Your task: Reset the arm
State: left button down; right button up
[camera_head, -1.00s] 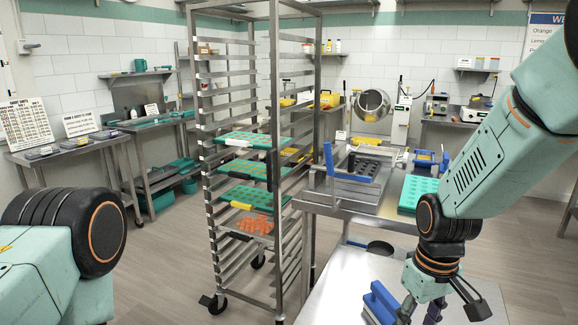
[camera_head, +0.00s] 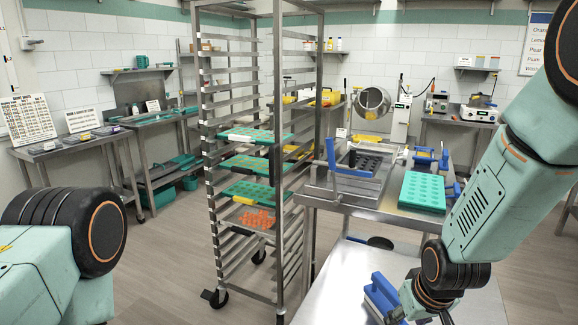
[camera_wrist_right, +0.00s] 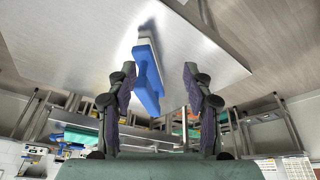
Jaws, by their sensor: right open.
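My right arm reaches in from the right in the head view, with its wrist low over the front metal table; its fingertips are mostly cut off by the lower edge. In the right wrist view my right gripper (camera_wrist_right: 160,95) is open, its two fingers wide apart. A blue-handled tool with a pale edge (camera_wrist_right: 148,75) shows between and beyond the fingers; I cannot see contact. The same blue tool (camera_head: 381,298) lies on the front table in the head view, left of my right wrist. My left arm shows only as a link at the left; its gripper is outside the view.
A tall rack (camera_head: 282,190) holding several green trays stands in the middle. Right of it is a metal table with the depositor frame (camera_head: 345,175) and a green mould tray (camera_head: 423,192). The front metal table (camera_head: 340,290) is mostly clear. Open floor lies at left.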

jog(key=s+f+m+g+b, duration=0.1)
jog(key=s+f+g+b, duration=0.1)
jog(key=s+f, duration=0.9)
jog(key=s+f+m+g+b, duration=0.1)
jog(key=s+f+g+b, duration=0.1)
jog(key=s+f, duration=0.9)
jog(key=s, duration=0.9)
jog(key=shift+d+f+b, duration=0.15)
jog(key=shift+f+b, duration=0.2)
jog(key=shift+f, duration=0.05)
